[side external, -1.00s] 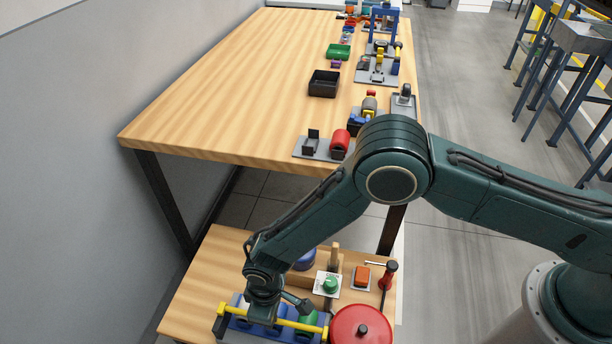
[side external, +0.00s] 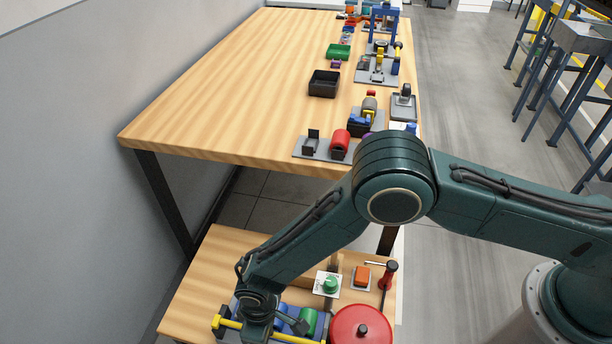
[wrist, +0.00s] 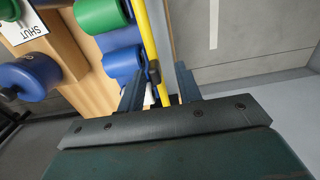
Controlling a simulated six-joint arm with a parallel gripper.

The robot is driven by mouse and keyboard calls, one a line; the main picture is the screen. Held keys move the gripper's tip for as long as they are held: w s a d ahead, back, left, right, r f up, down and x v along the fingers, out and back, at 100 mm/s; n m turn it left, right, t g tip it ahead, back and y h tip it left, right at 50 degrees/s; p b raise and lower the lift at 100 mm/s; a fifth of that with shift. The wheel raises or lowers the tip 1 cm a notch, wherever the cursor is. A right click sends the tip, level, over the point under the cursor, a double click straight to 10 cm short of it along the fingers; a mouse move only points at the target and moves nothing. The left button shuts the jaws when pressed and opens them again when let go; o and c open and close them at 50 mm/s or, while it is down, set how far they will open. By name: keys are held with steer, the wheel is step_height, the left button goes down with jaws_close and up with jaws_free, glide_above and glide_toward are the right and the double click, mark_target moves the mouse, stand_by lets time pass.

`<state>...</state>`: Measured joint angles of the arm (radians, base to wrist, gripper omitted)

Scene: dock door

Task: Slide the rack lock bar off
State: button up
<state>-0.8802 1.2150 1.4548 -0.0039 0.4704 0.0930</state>
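The yellow lock bar (side external: 293,338) lies across the front of the blue roller rack (side external: 321,326) on the low bench in the side view. My gripper (side external: 256,335) is at the bar, and my wrist hides its middle. In the wrist view, the bar (wrist: 152,45) runs between my two dark fingers (wrist: 160,88), with a small black knob beside it. Blue rollers (wrist: 122,50) and a green roller (wrist: 97,14) lie left of the bar.
A red disc (side external: 360,326) stands right of the rack. A green button on a white plate (side external: 328,284), an orange block (side external: 361,276) and a red-handled tool (side external: 388,275) are behind. The large table (side external: 240,100) rises behind the low bench. Grey floor is clear right of the bar in the wrist view.

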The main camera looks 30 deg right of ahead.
steer(key=shift+w+d+r, duration=0.1)
steer(key=shift+r, duration=0.05)
step_height(320, 180, up, 14)
steer(key=shift+f, duration=0.25)
stand_by(0.7)
steer(key=w+d+r+m+t+y, duration=0.1)
steer(key=w+d+r+m+t, duration=0.2)
steer(key=d+r, duration=2.05)
steer(key=s+d+r+m+t, duration=0.1)
steer(key=s+d+r+m, duration=0.2)
steer(key=s+d, duration=0.5)
steer(key=s+d+r+m+t+h, duration=0.1)
steer(key=s+d+r+m, duration=0.2)
steer(key=s+d, duration=0.5)
steer(key=s+r, duration=0.1)
steer(key=s, duration=0.1)
steer(key=shift+s+d+r+t, duration=0.3)
steer(key=shift+d+r, duration=0.05)
